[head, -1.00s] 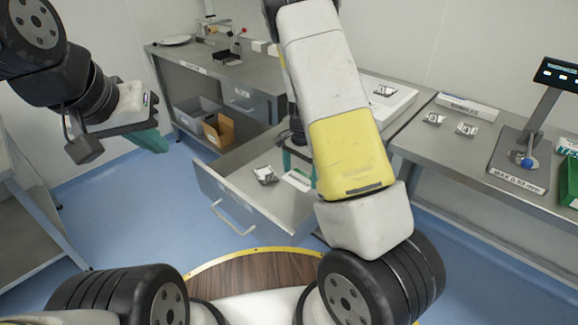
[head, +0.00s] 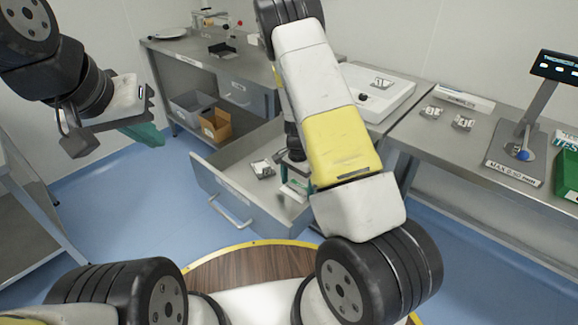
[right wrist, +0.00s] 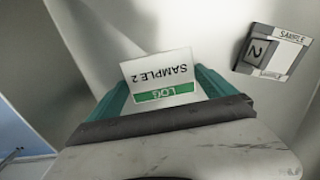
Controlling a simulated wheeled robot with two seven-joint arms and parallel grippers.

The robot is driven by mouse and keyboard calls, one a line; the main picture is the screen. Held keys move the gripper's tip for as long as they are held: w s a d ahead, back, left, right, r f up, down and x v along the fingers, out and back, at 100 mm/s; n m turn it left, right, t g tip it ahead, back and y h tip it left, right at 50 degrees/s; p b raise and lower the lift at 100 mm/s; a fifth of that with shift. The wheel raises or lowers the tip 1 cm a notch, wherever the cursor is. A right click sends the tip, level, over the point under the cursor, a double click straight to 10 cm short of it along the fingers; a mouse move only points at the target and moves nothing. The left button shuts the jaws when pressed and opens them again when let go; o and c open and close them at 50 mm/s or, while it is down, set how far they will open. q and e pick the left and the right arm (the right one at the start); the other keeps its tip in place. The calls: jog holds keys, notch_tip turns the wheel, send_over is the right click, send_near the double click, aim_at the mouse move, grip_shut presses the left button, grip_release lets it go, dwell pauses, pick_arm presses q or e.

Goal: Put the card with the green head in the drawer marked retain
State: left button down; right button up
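The card with the green head (right wrist: 163,75) reads "LOG" and "SAMPLE 2" upside down in the right wrist view. It sits between the teal fingers of my right gripper (right wrist: 168,88), which appear shut on its sides. In the head view the card (head: 293,190) and right gripper (head: 291,174) are inside or just over the open drawer (head: 222,192), partly behind my right arm. The drawer's front label is too small to read. My left gripper (head: 146,133) hangs at the left, clear of everything; its finger gap is hidden.
A small sample holder marked 2 (right wrist: 272,52) lies in the drawer, left of the card in the head view (head: 262,168). Two similar holders (head: 432,112) (head: 462,122) lie on the right bench. A closed drawer (head: 238,92) and bins (head: 215,125) are farther back.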

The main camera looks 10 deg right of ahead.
notch_tip(320, 180, up, 12)
notch_tip(320, 180, up, 10)
jog(key=n+t+y, duration=0.1)
jog(key=n+y, duration=0.1)
send_over(297, 190)
jog(key=s+a, duration=0.2)
jog(key=s, duration=0.2)
jog(key=s+r+n+t, duration=0.5)
jog(key=s+r+n, duration=0.4)
jog(key=s+r, duration=0.9)
jog(key=shift+s+r, duration=0.35)
jog(key=shift+s, duration=0.85)
jog(key=shift+a, duration=0.1)
